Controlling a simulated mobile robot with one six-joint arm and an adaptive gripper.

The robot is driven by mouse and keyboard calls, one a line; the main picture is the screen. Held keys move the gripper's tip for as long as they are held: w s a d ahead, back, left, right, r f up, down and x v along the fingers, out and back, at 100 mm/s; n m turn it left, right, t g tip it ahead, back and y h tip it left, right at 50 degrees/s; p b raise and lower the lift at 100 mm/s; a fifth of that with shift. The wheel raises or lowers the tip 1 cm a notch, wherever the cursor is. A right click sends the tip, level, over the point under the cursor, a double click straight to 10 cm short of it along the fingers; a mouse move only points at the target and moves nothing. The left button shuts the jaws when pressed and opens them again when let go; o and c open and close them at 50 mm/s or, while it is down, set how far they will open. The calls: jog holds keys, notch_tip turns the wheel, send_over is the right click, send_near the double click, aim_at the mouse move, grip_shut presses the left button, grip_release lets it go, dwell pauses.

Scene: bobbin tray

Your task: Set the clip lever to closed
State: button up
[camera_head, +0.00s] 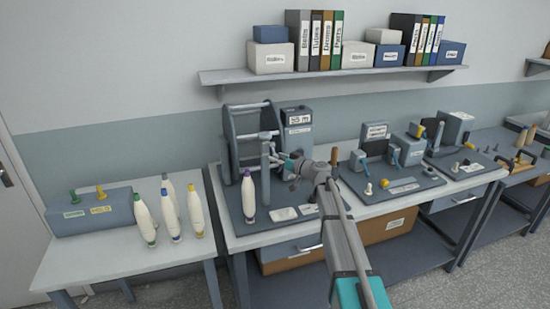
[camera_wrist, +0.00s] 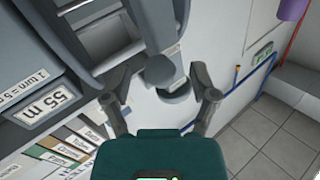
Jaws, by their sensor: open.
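A grey post (camera_head: 266,172) stands in front of the large reel (camera_head: 245,140) on the dark base plate of the left bench station. A small grey piece at its top (camera_head: 268,136) may be the clip lever; its setting is too small to tell. My gripper (camera_head: 282,159) is beside the upper post, on its right, in the head view. In the wrist view my gripper (camera_wrist: 160,84) has its fingers spread. A grey rounded part (camera_wrist: 174,88) shows between the fingertips, with clear gaps on both sides. I cannot tell whether it is the lever.
A bobbin with a purple tip (camera_head: 248,196) stands left of the post. Several white bobbins stand on the left table (camera_head: 100,255). A grey box with a label (camera_head: 297,140) stands behind the post. A brown-handled part (camera_head: 334,158) stands right of my gripper.

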jog(key=shift+w+a, duration=0.35)
jog(key=shift+a, duration=0.05)
grip_shut()
